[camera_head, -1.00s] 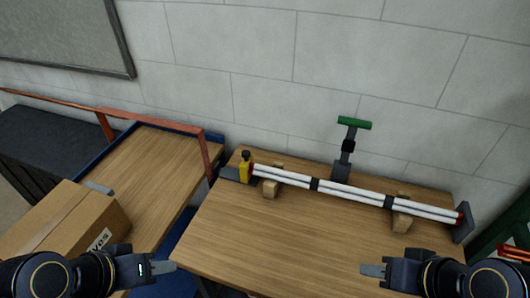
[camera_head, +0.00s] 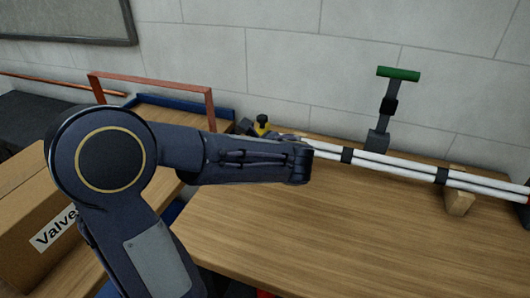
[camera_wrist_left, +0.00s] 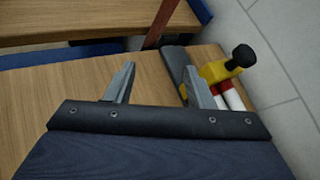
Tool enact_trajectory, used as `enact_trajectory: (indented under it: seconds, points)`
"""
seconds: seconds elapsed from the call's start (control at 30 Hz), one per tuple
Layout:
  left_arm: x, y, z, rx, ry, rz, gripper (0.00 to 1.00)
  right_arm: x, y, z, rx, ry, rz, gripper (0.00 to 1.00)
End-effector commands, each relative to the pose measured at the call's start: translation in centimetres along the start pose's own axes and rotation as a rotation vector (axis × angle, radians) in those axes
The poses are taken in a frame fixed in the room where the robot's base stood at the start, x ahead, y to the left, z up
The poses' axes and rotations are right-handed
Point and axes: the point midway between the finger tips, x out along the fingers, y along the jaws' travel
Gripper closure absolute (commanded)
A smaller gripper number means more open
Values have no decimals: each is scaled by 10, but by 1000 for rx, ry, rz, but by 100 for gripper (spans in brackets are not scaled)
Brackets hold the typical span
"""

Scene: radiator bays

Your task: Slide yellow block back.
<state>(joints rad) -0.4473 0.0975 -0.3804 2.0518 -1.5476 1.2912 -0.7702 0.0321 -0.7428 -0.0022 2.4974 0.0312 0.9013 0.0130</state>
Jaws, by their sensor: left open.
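The yellow block (camera_head: 261,129) with its black knob stands at the left end of the white tubes (camera_head: 400,171) in the head view, partly hidden behind my left arm. In the left wrist view the yellow block (camera_wrist_left: 214,73) is at the upper right, beyond the right-hand finger, which partly covers it. My left gripper (camera_wrist_left: 160,80) is open, with nothing held between its fingers. A dark grey plate (camera_wrist_left: 174,62) beside the block shows between the fingertips. I cannot tell whether a finger touches the block. My right gripper is out of view.
A green-topped clamp post (camera_head: 388,105) stands behind the tubes. A wooden support (camera_head: 460,203) holds their right part. The wooden bench (camera_head: 340,240) is clear in front. A copper-coloured frame (camera_head: 150,82) and a cardboard box (camera_head: 28,225) are at the left.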

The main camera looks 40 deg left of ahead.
Motion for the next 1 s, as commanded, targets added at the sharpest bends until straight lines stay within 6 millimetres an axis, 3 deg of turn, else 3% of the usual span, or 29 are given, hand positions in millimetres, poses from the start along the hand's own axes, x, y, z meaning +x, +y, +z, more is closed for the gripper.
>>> enact_trajectory:
  seconds: [0.03, 0.2, 0.3, 0.43, 0.8, 1.0]
  points:
    - [9, -18, -18, 106, -103, -63, 51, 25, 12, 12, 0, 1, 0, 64]
    - [-2, -69, -20, 323, -356, -193, 51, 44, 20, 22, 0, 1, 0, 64]
    - [-7, -83, -18, 372, -422, -223, 51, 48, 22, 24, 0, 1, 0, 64]
    - [2, -90, -12, 385, -443, -228, 51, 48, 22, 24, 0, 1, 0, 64]
    - [50, -106, 9, 382, -438, -229, 51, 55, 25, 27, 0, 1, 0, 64]
    - [58, -109, 12, 383, -436, -230, 51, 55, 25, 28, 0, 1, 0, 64]
